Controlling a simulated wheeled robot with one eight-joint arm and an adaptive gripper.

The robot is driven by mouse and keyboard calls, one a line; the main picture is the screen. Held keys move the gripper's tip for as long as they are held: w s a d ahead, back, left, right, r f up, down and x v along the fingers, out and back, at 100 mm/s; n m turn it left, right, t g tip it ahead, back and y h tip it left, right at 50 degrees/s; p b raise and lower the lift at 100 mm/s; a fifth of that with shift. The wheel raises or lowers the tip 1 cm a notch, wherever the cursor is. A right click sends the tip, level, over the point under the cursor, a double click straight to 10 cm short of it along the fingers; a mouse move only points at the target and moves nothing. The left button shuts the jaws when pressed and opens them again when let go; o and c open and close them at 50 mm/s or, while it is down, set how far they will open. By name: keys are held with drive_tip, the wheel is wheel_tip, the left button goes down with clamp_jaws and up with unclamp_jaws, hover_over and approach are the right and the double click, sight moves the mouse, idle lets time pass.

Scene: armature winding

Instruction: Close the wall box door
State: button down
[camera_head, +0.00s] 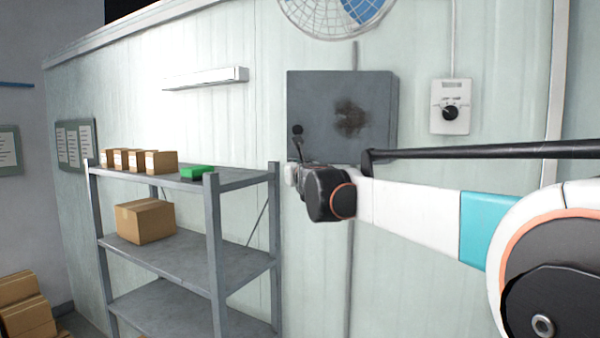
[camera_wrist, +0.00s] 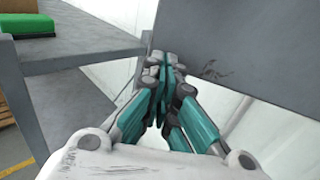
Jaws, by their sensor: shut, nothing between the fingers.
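The grey wall box (camera_head: 335,105) is fixed to the pale panelled wall, with a dark smudge on its front. Its door face looks flat and about flush with the box, but I cannot tell whether a small gap is left. In the wrist view the box (camera_wrist: 235,45) fills the upper right as a plain grey face with scratch marks. My gripper (camera_wrist: 166,62) is shut and empty, its fingertips close to the box's lower left edge; I cannot tell whether they touch it.
A grey metal shelf (camera_head: 190,262) stands left of the box, holding cardboard boxes (camera_head: 145,221) and a green item (camera_head: 196,172). A switch box (camera_head: 450,107) is on the wall to the right. A fan (camera_head: 335,12) hangs above. My arm reaches in from the right.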

drive_tip(key=w+d+m+h+p, duration=0.2)
drive_tip(key=w+m+h, duration=0.2)
drive_tip(key=w, duration=0.8)
drive_tip(key=shift+w+d+h+p, duration=0.3)
drive_tip(key=shift+h+p, duration=0.05)
drive_tip(key=shift+h, duration=0.85)
drive_tip(key=shift+s, duration=0.1)
